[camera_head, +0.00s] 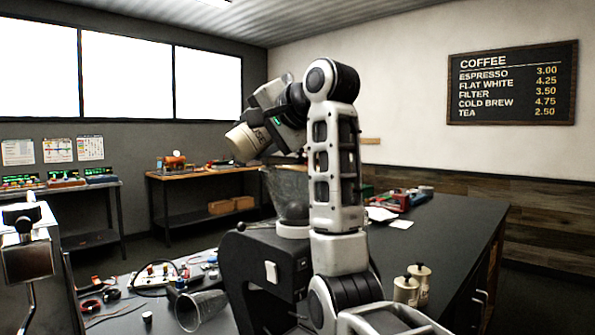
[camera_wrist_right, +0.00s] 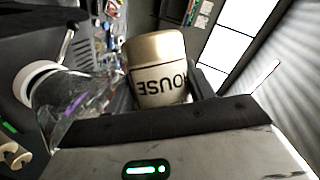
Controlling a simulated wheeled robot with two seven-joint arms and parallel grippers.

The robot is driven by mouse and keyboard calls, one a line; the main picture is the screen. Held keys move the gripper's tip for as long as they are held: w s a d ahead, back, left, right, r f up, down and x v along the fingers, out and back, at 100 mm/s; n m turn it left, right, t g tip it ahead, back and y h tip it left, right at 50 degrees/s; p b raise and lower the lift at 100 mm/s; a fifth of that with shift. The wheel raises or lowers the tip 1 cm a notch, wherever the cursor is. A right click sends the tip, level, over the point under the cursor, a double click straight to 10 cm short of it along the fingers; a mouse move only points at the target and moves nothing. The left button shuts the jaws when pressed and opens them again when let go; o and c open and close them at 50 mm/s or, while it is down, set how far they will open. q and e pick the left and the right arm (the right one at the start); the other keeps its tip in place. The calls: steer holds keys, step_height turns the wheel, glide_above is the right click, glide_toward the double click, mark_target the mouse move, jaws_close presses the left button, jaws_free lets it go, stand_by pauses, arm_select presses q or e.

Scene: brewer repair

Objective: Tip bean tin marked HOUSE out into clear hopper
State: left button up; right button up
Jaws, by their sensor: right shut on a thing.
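The HOUSE bean tin (camera_head: 243,142) is pale metal with dark lettering, tilted well over, its wide end down and to the left in the head view. My right gripper (camera_head: 272,126) is shut on it, above the clear hopper (camera_head: 287,190). The hopper stands upright in a white collar on a black grinder (camera_head: 262,268). In the right wrist view the tin (camera_wrist_right: 158,70) shows its lettering upside down, beside the clear hopper (camera_wrist_right: 85,105). I see no beans falling; the tin's mouth and the hopper's contents cannot be made out.
Two cream canisters (camera_head: 407,289) stand right of my right arm on the dark counter (camera_head: 455,235).

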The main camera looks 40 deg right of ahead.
steer(key=shift+w+f, duration=0.1)
steer(key=shift+w, duration=0.05)
steer(key=shift+m+y+b, duration=0.3)
steer(key=shift+b, duration=0.1)
steer(key=shift+f, duration=0.1)
steer(key=shift+r+m, duration=0.2)
steer(key=shift+m, duration=0.1)
steer(key=shift+s+r+m+t+y, duration=0.2)
steer(key=shift+r+m+t+y, duration=0.1)
steer(key=shift+t+y, duration=0.1)
stand_by(0.4)
steer(key=shift+w+d+f+b, duration=0.1)
steer(key=shift+d+f+b, duration=0.05)
steer(key=shift+b, duration=0.2)
steer(key=shift+d, duration=0.25)
steer(key=shift+f+m, duration=0.1)
steer(key=shift+m, duration=0.2)
